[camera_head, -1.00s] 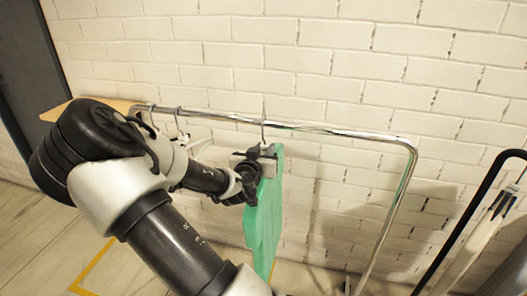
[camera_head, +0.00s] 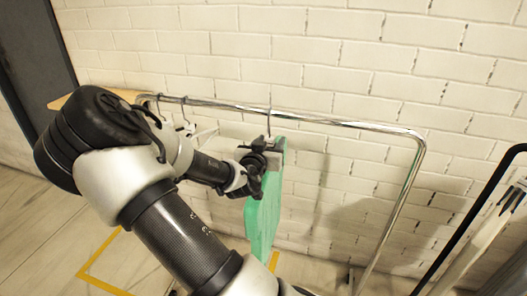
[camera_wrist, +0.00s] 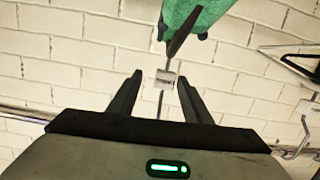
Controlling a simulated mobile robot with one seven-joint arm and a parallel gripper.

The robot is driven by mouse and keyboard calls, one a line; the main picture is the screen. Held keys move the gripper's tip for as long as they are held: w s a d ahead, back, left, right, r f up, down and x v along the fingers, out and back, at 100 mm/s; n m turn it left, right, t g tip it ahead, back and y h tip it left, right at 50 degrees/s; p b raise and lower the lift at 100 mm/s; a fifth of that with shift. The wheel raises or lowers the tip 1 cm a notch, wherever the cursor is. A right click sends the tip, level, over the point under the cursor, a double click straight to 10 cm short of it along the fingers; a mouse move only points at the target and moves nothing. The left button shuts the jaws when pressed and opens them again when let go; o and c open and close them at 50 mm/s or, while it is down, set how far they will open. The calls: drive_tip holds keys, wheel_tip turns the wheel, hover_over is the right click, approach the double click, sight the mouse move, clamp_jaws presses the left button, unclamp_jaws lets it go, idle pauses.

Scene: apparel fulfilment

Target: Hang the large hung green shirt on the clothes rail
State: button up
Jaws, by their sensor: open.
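The green shirt (camera_head: 263,218) hangs from the chrome clothes rail (camera_head: 340,121), with its hanger hook (camera_head: 268,112) over the bar. It is seen nearly edge-on. My gripper (camera_head: 268,147) is at the top of the shirt, just below the bar. In the wrist view my gripper (camera_wrist: 158,84) is open, with the hanger's thin stem and a small pale tag (camera_wrist: 165,77) between or just beyond its fingertips. Part of the green shirt (camera_wrist: 205,18) shows at the top of that view. I cannot tell whether a finger touches the hanger.
Other hangers (camera_head: 186,115) hang on the rail to the left of the shirt. A white brick wall (camera_head: 350,55) stands close behind the rail. A black-framed item (camera_head: 470,220) stands at the right. The bar between shirt and right bend is clear.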

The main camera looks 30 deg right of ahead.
drive_tip(key=p+v, duration=1)
drive_tip(key=v, duration=0.6)
drive_tip(key=shift+s+a, duration=0.2)
drive_tip(key=shift+s, duration=0.05)
